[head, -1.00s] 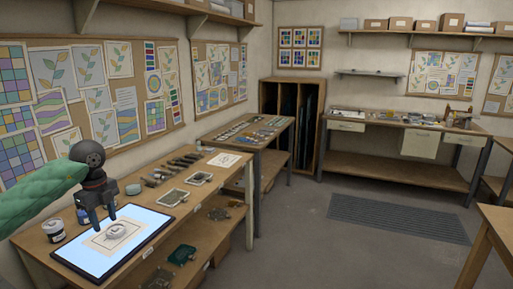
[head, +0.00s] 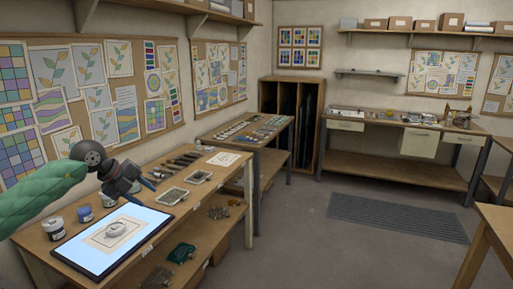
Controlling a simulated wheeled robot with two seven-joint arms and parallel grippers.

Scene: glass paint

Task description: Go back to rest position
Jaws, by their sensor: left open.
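My left arm, in a green sleeve, comes in from the left in the head view. Its dark gripper (head: 148,194) is open and empty, tilted to the right above the far right part of the light panel (head: 152,219). The lit panel lies on the wooden bench (head: 200,217) and bears a paper sheet (head: 98,241) with a drawing. A small pale rounded object (head: 117,231) rests on the sheet, apart from the gripper. My right gripper is not in view.
Jars (head: 54,228) stand left of the panel. Tools and small trays (head: 171,196) lie on the bench's far part. The shelf below holds a green item (head: 183,253). Other benches (head: 400,124) line the back wall. A grey mat (head: 398,217) lies on open floor.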

